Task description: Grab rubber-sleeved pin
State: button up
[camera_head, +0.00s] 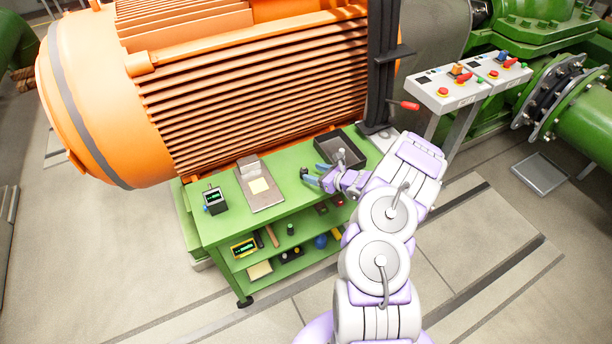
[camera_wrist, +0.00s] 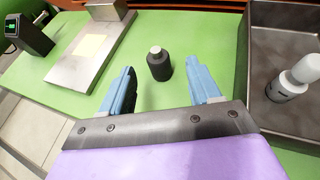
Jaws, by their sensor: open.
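The pin (camera_wrist: 159,66), a short dark, rubber-like cylinder with a pale metal top, stands upright on the green bench top (camera_wrist: 62,98) in the wrist view. My gripper (camera_wrist: 161,84) is open. Its two blue fingers lie left and right of the pin in the picture, with visible gaps on both sides and nothing held. In the head view my gripper (camera_head: 312,172) is low over the bench, left of the dark tray; I cannot clearly make out the pin there.
The dark metal tray (camera_head: 354,138) holds a grey, white-topped part (camera_wrist: 288,84). A metal plate with a yellow note (camera_head: 259,186) and a small display device (camera_head: 214,201) sit left. The orange machine (camera_head: 265,85) rises behind the bench. The lower shelf holds several tools.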

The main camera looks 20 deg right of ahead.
aim_at(305, 169)
jog(key=shift+w+a, duration=0.45)
jog(key=shift+a, duration=0.4)
jog(key=shift+w+a+f, duration=0.15)
jog(key=shift+w+f, duration=0.1)
jog(key=w+f+b, duration=0.1)
jog(key=w, duration=0.1)
jog(key=w+f+b, duration=0.1)
jog(key=shift+w, duration=0.35)
jog(key=shift+a+r, duration=0.1)
jog(key=shift+a, duration=0.45)
jog(key=shift+c, duration=0.3)
jog(key=c, duration=0.3)
jog(key=shift+d, duration=0.4)
jog(key=c, duration=0.4)
jog(key=shift+c, duration=1.4)
jog(key=shift+a, duration=0.2)
